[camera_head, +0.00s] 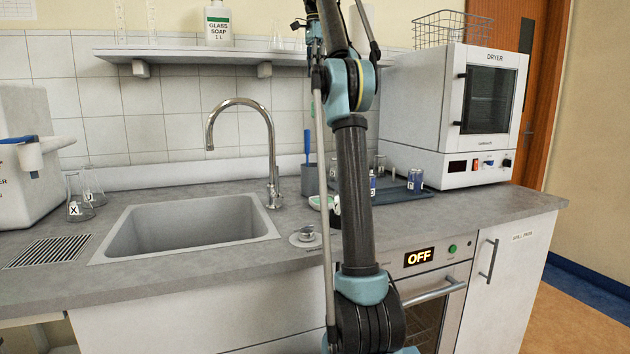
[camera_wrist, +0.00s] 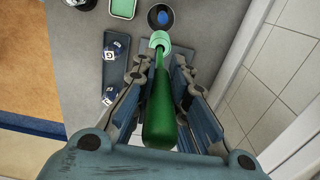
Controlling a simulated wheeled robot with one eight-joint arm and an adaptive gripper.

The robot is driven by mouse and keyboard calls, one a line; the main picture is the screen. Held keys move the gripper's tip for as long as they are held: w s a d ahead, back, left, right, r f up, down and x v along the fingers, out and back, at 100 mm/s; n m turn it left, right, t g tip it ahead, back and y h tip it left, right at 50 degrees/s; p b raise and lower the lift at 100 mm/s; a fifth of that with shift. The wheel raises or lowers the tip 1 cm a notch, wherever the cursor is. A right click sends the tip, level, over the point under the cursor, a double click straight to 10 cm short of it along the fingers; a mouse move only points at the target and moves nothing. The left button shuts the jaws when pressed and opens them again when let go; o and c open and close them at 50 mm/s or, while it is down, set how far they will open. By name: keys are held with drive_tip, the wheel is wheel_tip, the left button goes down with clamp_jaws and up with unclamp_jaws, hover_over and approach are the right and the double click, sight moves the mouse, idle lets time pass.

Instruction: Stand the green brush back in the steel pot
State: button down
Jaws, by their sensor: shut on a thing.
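The green brush (camera_wrist: 161,110) is between my gripper's fingers in the wrist view, its long dark-green part along the middle of the picture and a pale green end toward the top. My gripper (camera_wrist: 161,72) is shut on it. The steel pot (camera_wrist: 151,20) shows at the top of the wrist view, just beyond the pale end, with a blue thing inside. In the head view the pot (camera_head: 308,181) stands on the counter right of the tap, a blue handle (camera_head: 307,145) upright in it.
A white-rimmed green dish (camera_wrist: 122,8) is beside the pot. The sink (camera_head: 190,225) and tap (camera_head: 272,150) are left, the dryer (camera_head: 450,110) right. A tiled wall (camera_wrist: 275,75) runs behind.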

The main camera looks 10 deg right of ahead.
sight(316, 114)
wheel_tip(316, 114, down, 28)
idle(1.0)
drive_tip(key=shift+d, duration=0.1)
drive_tip(key=c, duration=1.6)
unclamp_jaws()
drive_tip(key=shift+r, duration=0.15)
wheel_tip(316, 114, up, 12)
